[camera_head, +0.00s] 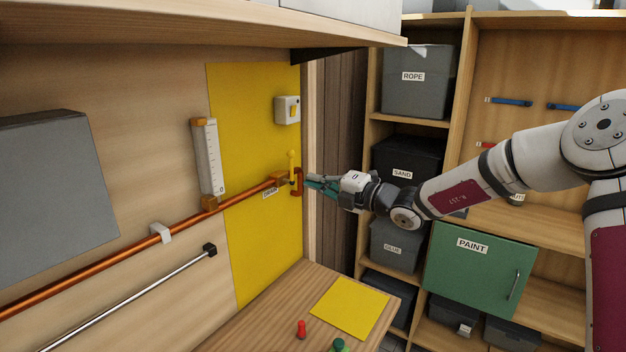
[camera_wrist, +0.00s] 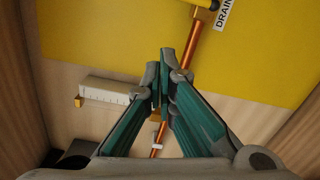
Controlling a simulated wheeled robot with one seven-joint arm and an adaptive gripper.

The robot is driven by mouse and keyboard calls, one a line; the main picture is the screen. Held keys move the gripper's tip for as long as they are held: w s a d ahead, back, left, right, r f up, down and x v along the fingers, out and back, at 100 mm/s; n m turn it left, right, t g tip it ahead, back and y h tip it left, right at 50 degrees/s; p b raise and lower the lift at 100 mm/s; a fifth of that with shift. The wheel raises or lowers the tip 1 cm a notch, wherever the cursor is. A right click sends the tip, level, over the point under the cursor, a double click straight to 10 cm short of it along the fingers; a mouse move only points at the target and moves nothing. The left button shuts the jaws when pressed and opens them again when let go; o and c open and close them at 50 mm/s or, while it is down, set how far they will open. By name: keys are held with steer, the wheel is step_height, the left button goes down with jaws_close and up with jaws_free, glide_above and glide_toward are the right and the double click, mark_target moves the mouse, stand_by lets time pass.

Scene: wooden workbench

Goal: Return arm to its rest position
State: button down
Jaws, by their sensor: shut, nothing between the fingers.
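My arm (camera_head: 500,170) reaches in from the right of the head view, held out level above the workbench (camera_head: 240,330). My gripper (camera_head: 310,182) is at the yellow panel's right edge, close to an orange fitting (camera_head: 297,182) and a yellow handle (camera_head: 291,166) on the copper pipe (camera_head: 140,242). I cannot tell whether it touches them. In the wrist view the teal fingers of my gripper (camera_wrist: 160,76) come together at the tips, with nothing held, in front of the copper pipe (camera_wrist: 189,44).
A wooden overhead shelf (camera_head: 200,22) juts over the wall. The yellow panel (camera_head: 255,230) carries a DRAIN label (camera_head: 270,194). A shelf unit with bins, including a PAINT cabinet (camera_head: 478,275), stands behind my arm. A red peg (camera_head: 301,329) and yellow square (camera_head: 349,308) are on the bench.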

steer(key=s+a+n+g+h, duration=0.2)
steer(key=s+a+n+g, duration=0.15)
steer(key=s+n, duration=0.75)
steer(key=s+a+n+g+h, duration=0.2)
steer(key=s+n+g, duration=0.3)
steer(key=s+n, duration=0.55)
steer(key=s+d+r+n+t+h+b, duration=0.1)
steer(key=s+d+n+h, duration=0.8)
steer(key=s+d+n, duration=1)
steer(key=s+n+t, duration=0.1)
steer(key=s, duration=0.2)
steer(key=shift+r+h, duration=0.15)
steer(key=shift+h, duration=0.25)
steer(key=shift+t, duration=0.25)
